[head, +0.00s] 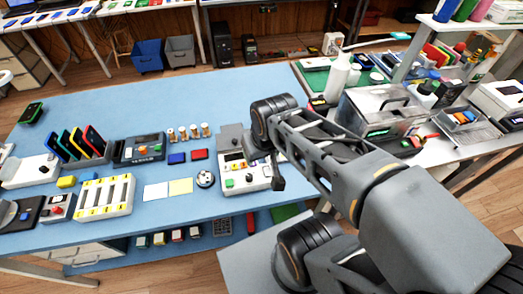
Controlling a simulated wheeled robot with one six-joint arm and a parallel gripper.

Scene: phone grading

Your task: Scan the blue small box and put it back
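A small flat blue box (177,158) lies on the blue table mat, just left of a similar red box (199,154). My gripper (266,166) is to the right of both boxes, apart from them, over the right side of a white device (244,180) with green and orange-red buttons. The wrist and arm hide part of the gripper, and its fingers are too small and dark to tell whether they are open. No scanner can be clearly made out.
Upright phones (84,143) stand in a rack at the left, beside a dark device (143,149). A cluttered bench (440,150) is at the right. The back of the mat (190,103) is clear.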

